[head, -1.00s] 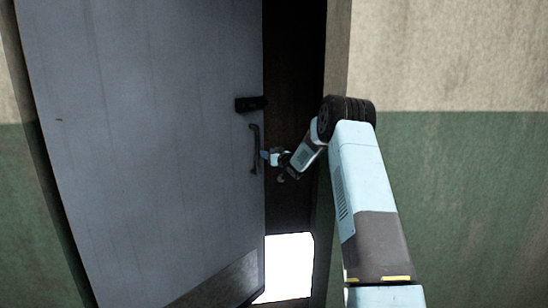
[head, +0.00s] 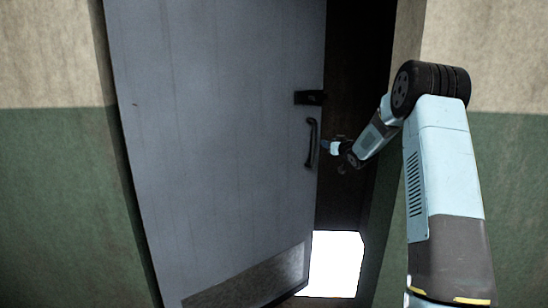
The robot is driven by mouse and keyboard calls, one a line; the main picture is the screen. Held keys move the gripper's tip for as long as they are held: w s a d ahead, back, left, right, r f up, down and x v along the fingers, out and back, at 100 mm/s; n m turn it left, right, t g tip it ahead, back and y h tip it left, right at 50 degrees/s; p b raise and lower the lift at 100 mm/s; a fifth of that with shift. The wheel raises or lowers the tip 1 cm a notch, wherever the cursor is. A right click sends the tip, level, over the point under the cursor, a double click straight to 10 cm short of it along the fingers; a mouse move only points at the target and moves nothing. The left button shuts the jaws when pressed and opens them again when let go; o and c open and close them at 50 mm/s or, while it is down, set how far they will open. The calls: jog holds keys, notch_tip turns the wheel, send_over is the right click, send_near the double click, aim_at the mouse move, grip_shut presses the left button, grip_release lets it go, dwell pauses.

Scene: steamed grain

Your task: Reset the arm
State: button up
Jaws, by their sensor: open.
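My gripper (head: 330,147) is at the end of my light-blue and black arm, which reaches in from the right. It is open and small in the head view, at the free edge of the grey door, just right of the black door handle (head: 311,143). I cannot tell whether it touches the door edge. The arm is bent at a black joint to the upper right.
The grey door (head: 215,140) stands ajar, with a dark gap on its right. A black latch box (head: 309,97) sits above the handle. A bright white patch (head: 336,264) shows low in the gap. Beige and green walls (head: 50,180) flank the doorway.

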jog(key=s+a+r+m+g+h, duration=0.15)
jog(key=s+r, duration=0.35)
jog(key=s, duration=0.5)
jog(key=s+a+r+g+h, duration=0.1)
jog(key=s+r+g+h, duration=0.1)
jog(key=s+r, duration=0.5)
jog(key=s+a+r+m+g+h, duration=0.1)
jog(key=s+r+h, duration=0.15)
jog(key=s, duration=0.95)
jog(key=s+a+f+g, duration=0.1)
jog(key=s+f+g, duration=0.1)
jog(key=s, duration=1)
jog(key=s+a+f+g+y, duration=0.1)
jog(key=s+a+f+g, duration=0.1)
jog(key=s, duration=1)
jog(key=s+a+f+g, duration=0.2)
jog(key=s, duration=1)
jog(key=shift+s+f+m+y, duration=0.15)
jog(key=shift+f+m+y, duration=0.15)
jog(key=shift+m, duration=0.15)
jog(key=shift+s, duration=0.1)
